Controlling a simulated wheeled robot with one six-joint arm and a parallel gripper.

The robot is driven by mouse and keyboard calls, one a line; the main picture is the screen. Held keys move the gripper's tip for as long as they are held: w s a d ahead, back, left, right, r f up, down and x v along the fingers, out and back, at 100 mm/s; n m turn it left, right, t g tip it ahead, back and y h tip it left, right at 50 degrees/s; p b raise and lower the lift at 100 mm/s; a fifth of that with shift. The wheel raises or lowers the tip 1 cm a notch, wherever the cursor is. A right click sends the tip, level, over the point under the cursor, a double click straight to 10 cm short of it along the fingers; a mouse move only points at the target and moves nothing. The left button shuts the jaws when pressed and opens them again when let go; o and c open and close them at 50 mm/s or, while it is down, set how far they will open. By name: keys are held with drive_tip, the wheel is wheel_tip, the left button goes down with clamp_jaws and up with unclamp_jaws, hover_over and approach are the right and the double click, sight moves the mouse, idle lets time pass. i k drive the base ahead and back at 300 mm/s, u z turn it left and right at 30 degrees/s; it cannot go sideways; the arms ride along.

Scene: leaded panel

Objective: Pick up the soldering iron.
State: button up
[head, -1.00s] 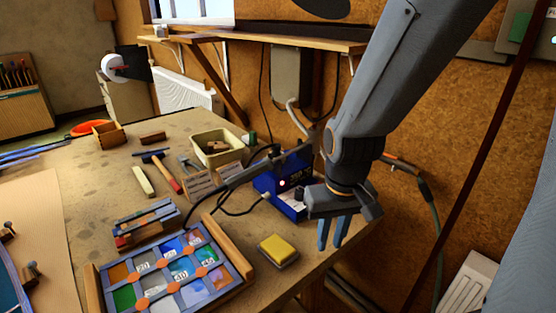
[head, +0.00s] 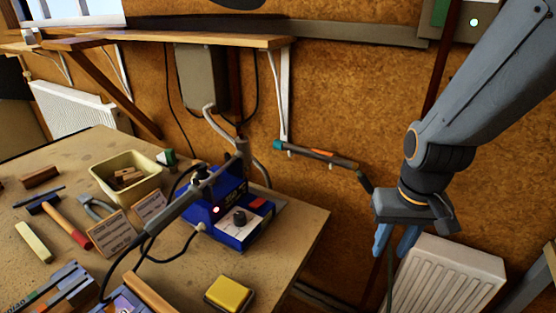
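A blue soldering station (head: 232,215) with a red light and a dark knob sits near the table's right edge. A long grey rod-like tool (head: 178,215) slants across its front, with black cable around it; I cannot tell for sure whether this is the soldering iron. Another slim tool (head: 316,154), dark with an orange band and a teal end, rests on the wall behind the table, with a dark cable at its right end.
A yellow sponge-like block (head: 229,293) lies in front of the station. A cream bin (head: 127,176), pliers (head: 97,208) and a hammer (head: 66,225) lie to the left. A shelf (head: 160,44) runs above. A white radiator (head: 447,280) stands behind my gripper.

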sight(155, 225)
drive_tip(key=z, duration=0.3)
drive_tip(key=k, duration=1.5)
drive_tip(key=u, duration=0.35)
drive_tip(key=i, duration=0.95)
drive_tip(key=u, duration=0.05)
